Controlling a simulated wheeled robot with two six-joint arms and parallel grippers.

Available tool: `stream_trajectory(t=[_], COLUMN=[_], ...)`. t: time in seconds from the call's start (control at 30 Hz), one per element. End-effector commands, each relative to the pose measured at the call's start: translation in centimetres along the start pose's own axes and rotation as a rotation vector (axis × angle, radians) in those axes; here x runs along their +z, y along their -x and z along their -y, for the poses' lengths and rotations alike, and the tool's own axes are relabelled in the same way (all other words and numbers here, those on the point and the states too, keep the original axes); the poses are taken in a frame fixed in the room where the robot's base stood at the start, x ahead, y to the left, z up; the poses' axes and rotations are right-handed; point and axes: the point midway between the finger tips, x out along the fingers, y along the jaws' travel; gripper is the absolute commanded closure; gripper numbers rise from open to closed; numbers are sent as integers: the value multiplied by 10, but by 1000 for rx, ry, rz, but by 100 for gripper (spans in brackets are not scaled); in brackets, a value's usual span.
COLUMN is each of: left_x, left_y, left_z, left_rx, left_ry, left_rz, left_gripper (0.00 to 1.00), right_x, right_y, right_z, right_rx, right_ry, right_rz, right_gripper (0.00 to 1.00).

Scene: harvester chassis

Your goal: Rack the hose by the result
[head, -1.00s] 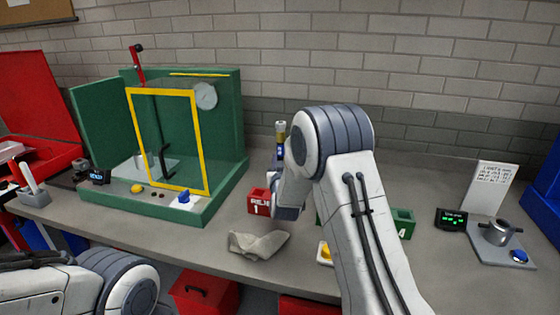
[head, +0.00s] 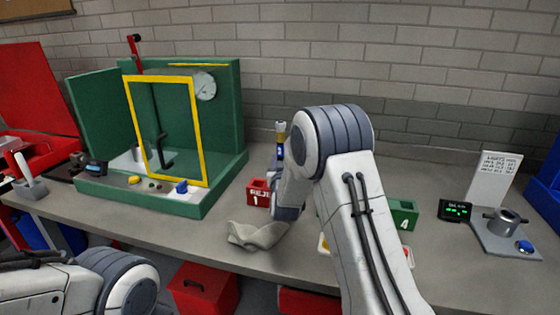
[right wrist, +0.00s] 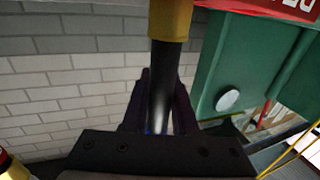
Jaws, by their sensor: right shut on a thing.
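My right gripper (right wrist: 162,92) is shut on the hose (right wrist: 162,70), a dark tube with a yellow end fitting, in the right wrist view. In the head view the hose's yellow-banded top (head: 281,128) stands up beyond my right arm, which hides most of the gripper. A red reject rack (head: 257,192) marked 1 sits on the bench just left of the arm. A green rack (head: 404,214) marked 4 shows right of the arm; what lies between them is hidden. My left arm is at the lower left, its gripper out of view.
A green test chamber (head: 225,150) with a yellow-framed door (head: 198,130) and gauge stands at left. A grey cloth (head: 257,235) lies at the bench front. At right are a small display (head: 455,211) and a metal pot fixture (head: 505,222).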

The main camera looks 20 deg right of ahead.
Motion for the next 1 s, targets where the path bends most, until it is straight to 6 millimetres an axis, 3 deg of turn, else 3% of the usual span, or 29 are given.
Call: stream_trajectory(t=[0.6, 0.87, 0.9, 0.97, 1.0], left_x=[1, 1, 1, 1, 1], left_y=[-23, -22, -22, -22, -22], left_z=[2, 2, 2, 2, 2], left_rx=[0, 0, 0, 0, 0], left_ry=[0, 0, 0, 0, 0], left_rz=[0, 0, 0, 0, 0], left_gripper=[100, 100, 100, 100, 100], right_x=[22, 22, 22, 22, 22], right_y=[0, 0, 0, 0, 0], right_z=[0, 0, 0, 0, 0], right_rx=[0, 0, 0, 0, 0], right_ry=[0, 0, 0, 0, 0], right_rz=[-3, -3, -3, -2, -2], right_gripper=[100, 100, 66, 43, 38])
